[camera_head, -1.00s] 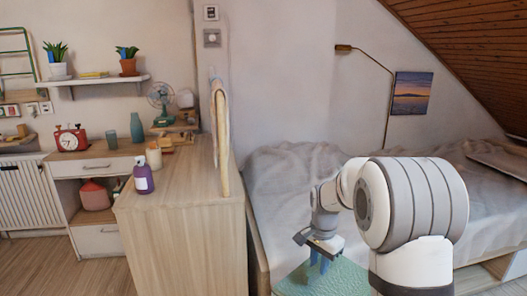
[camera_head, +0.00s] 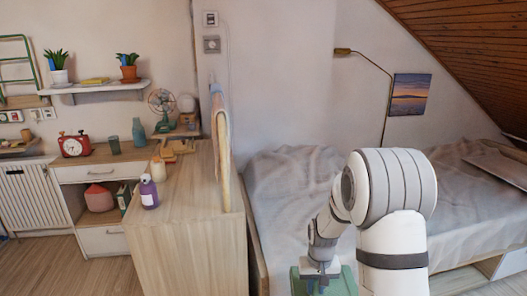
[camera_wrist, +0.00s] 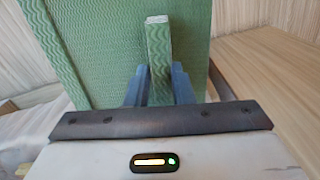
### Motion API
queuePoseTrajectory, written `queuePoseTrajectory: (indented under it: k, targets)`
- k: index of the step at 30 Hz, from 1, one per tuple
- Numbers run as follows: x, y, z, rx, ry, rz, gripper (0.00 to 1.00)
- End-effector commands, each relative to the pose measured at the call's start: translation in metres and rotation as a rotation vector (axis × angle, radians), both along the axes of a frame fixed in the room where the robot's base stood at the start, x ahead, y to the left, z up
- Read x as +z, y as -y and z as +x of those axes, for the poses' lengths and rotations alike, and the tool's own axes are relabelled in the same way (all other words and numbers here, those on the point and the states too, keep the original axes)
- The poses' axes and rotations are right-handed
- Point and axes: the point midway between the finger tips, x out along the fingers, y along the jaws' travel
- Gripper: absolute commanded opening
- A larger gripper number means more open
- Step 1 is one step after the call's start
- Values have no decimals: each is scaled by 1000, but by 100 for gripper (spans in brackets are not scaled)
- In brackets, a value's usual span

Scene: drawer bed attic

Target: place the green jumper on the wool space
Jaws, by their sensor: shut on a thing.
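The green thing I take for the green jumper (camera_wrist: 90,50) is a flat, ribbed panel with a raised strip in the wrist view. My gripper (camera_wrist: 158,78) has its blue fingers shut on that strip. In the head view my gripper (camera_head: 321,284) is at the bottom edge, beside the bed, with parts of the green jumper (camera_head: 346,280) showing around it. The rest of the jumper is cut off by the frame. I cannot make out a place marked for wool.
A grey-covered bed (camera_head: 450,215) fills the right. A wooden cabinet (camera_head: 190,225) stands left of my arm, with a purple bottle (camera_head: 148,192) on top. A low desk (camera_head: 95,172) is farther left. Floor (camera_head: 50,270) shows clear at the lower left.

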Motion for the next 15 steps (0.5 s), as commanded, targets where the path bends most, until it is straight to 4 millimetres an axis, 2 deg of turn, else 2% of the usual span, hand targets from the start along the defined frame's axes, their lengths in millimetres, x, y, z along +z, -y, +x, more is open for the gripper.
queuePoseTrajectory:
  k: [1,6,15]
  targets:
    - [19,0,-2,0,-3,0,0]
    - [38,0,-7,0,-2,0,0]
    - [54,-1,-14,0,-1,0,0]
